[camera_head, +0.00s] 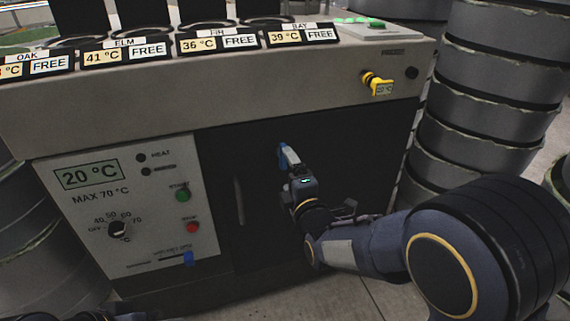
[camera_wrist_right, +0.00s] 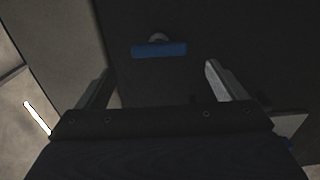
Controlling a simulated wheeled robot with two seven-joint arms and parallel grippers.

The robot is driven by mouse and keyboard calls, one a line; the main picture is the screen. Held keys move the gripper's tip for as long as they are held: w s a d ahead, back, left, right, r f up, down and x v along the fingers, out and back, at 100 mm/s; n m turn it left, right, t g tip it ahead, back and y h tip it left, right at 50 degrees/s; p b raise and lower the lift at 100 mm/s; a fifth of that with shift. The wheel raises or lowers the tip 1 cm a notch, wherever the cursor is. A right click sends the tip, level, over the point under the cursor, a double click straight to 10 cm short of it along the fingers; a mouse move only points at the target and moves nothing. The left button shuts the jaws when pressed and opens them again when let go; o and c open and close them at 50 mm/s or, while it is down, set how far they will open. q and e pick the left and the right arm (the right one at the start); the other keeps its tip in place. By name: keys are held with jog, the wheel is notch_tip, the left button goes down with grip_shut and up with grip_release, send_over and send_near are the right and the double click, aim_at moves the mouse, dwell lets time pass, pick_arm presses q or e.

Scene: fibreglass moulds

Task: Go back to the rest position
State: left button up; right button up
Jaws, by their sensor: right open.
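My right gripper (camera_head: 290,165) is in front of the dark lower front of the machine, its arm coming in from the right. In the right wrist view its two grey fingers (camera_wrist_right: 160,80) stand wide apart with nothing between them. A blue handle (camera_wrist_right: 159,49) on the dark front lies ahead of the fingertips, apart from them. In the head view the blue handle (camera_head: 283,156) is partly covered by the gripper. A dark sliver at the bottom left edge may be my left arm; no left gripper can be made out.
The machine's control panel (camera_head: 130,205) has a 20 °C display, a dial and a blue slider (camera_head: 188,258). A yellow tap (camera_head: 377,83) sticks out at upper right. Stacked grey drums (camera_head: 490,100) stand at the right. Labelled wells line the top.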

jog(key=shift+s, duration=0.25)
jog(key=shift+d, duration=0.1)
jog(key=s+d+f+m+g+h, duration=0.1)
jog(key=s+d+f+m+g, duration=0.15)
jog(key=d+m, duration=0.35)
jog(key=s+d+f+m+g, duration=0.1)
jog(key=s+d+m+g, duration=0.25)
jog(key=d+m, duration=0.2)
jog(key=s+d+f+m+g, duration=0.1)
jog(key=s+d+m+g, duration=0.2)
jog(key=s, duration=0.5)
jog(key=s+d+f+m+g, duration=0.1)
jog(key=s+d+m, duration=0.1)
jog(key=s+m, duration=0.45)
jog(key=s+d+f+m+g, duration=0.1)
jog(key=s+d+m, duration=0.15)
jog(key=s, duration=0.75)
notch_tip(320, 180, up, 27)
jog(key=p, duration=2.6)
jog(key=shift+s+f+g+h, duration=0.2)
jog(key=shift+s+g+h, duration=0.1)
jog(key=shift+h, duration=0.1)
